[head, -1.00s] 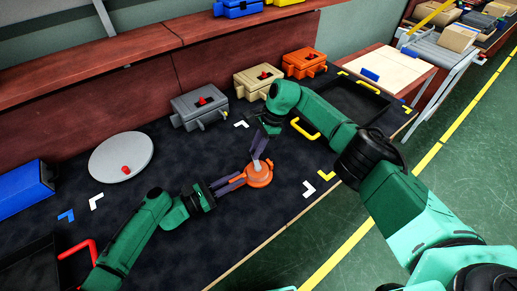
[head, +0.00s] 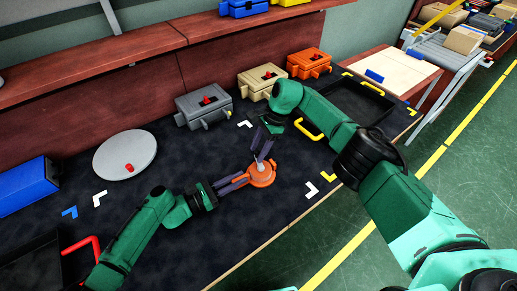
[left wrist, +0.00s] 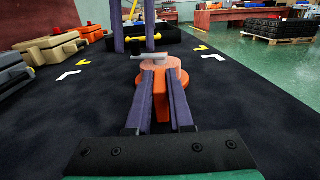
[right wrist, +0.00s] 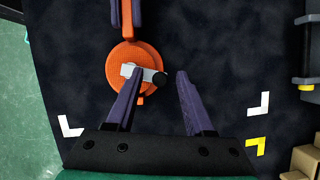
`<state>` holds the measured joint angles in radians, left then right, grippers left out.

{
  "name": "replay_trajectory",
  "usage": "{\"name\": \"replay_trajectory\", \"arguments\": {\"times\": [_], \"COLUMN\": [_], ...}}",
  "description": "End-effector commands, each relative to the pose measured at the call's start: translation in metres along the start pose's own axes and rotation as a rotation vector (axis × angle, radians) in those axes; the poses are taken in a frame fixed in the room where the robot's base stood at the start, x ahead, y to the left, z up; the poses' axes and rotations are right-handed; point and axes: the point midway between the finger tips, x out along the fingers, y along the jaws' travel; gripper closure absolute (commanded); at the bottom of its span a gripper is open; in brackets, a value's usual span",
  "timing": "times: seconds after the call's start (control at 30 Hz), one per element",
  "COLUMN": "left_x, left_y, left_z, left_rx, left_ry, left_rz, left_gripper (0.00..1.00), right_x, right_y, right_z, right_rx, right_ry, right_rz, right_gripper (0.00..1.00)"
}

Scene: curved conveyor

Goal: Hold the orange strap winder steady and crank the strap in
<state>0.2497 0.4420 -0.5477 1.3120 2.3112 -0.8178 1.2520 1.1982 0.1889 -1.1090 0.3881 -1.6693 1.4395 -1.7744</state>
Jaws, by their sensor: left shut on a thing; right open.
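The orange strap winder (head: 262,176) is a round reel lying on the dark table mat, with a pale grey crank on top. The crank (right wrist: 146,73) ends in a black knob, seen in the right wrist view. My left gripper (left wrist: 163,72) is shut on the orange part projecting from the winder's near side in the left wrist view. My right gripper (right wrist: 160,75) is open above the winder. From its own camera, the knob appears between its fingertips, one fingertip overlapping the crank arm. I cannot tell whether they touch. The strap is not clearly visible.
A grey disc with a red knob (head: 126,155) lies left of the winder. Grey (head: 203,105), tan (head: 262,80) and orange (head: 309,63) boxes line the back. A black tray with yellow handles (head: 357,103) is at right. The mat around the winder is mostly clear.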

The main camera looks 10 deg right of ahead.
Motion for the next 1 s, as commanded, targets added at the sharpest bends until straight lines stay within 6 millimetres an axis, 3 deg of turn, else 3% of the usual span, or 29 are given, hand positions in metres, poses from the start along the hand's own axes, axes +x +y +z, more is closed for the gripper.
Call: {"name": "replay_trajectory", "arguments": {"times": [0.17,0.4,0.53,0.67,0.97,1.0], "left_x": [0.000,0.000,0.000,0.000,0.000,0.000], "left_y": [0.000,0.000,0.000,0.000,0.000,0.000], "left_z": [0.000,0.000,0.000,0.000,0.000,0.000], "left_rx": [0.000,0.000,0.000,0.000,0.000,0.000], "left_ry": [0.001,0.001,0.001,0.001,0.000,0.000], "left_rz": [0.000,0.000,0.000,0.000,0.000,0.000], "left_gripper": [1.00,1.00,1.00,1.00,1.00,0.77], "right_x": [-0.017,-0.081,-0.108,-0.119,-0.120,-0.120], "right_y": [-0.001,-0.001,-0.001,0.000,0.000,0.000], "right_z": [-0.001,-0.001,0.000,0.000,0.000,0.000], "right_rx": [0.000,0.000,0.000,0.000,0.000,0.000], "right_ry": [0.001,0.002,0.001,0.001,0.000,0.000], "right_rz": [-0.002,-0.003,-0.003,-0.001,0.000,0.000], "right_gripper": [0.47,0.47,0.47,0.47,0.47,0.47]}}
